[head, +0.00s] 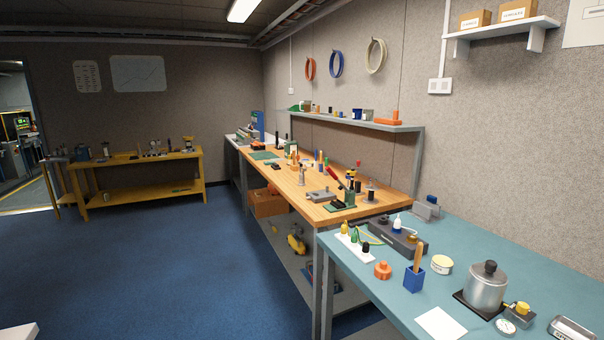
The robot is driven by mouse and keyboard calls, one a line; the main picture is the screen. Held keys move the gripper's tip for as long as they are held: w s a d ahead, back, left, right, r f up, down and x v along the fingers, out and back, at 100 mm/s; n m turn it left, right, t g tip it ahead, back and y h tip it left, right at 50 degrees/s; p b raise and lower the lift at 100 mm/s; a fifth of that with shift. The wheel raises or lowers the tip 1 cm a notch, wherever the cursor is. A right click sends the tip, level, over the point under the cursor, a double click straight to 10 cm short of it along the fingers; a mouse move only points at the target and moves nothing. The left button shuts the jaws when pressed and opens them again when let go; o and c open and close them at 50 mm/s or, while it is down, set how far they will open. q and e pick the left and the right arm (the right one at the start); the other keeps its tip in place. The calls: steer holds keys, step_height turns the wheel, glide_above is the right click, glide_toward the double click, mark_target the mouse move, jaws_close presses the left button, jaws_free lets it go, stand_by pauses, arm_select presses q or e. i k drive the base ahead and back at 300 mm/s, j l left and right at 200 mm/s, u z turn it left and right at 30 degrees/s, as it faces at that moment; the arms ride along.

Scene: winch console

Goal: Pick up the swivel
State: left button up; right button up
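I cannot pick out the swivel with certainty. Many small fittings stand on the wooden-topped bench (268,174) along the right wall, too small to tell apart. Neither of my grippers is in view.
A teal-topped bench (459,237) at the near right holds a steel pot (485,290), a blue holder (414,278) and an orange knob-like piece (382,270). A yellow workbench (140,160) stands at the back. The blue floor (170,260) is clear at left and centre.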

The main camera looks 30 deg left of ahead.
mark_target(301, 182)
steer(key=i+j, duration=0.25)
steer(key=j, duration=0.15)
steer(key=i+j, duration=0.2)
steer(key=j, duration=0.2)
steer(key=i+j, duration=0.25)
steer(key=j, duration=0.15)
steer(key=i+j, duration=0.2)
steer(key=j, duration=0.2)
steer(key=i+j+z, duration=0.1)
steer(key=i+j, duration=0.15)
steer(key=j, duration=0.2)
steer(key=i+j, duration=0.2)
steer(key=j, duration=0.2)
steer(key=i+j, duration=0.2)
steer(key=j, duration=0.25)
steer(key=i+j, duration=0.2)
steer(key=j, duration=0.2)
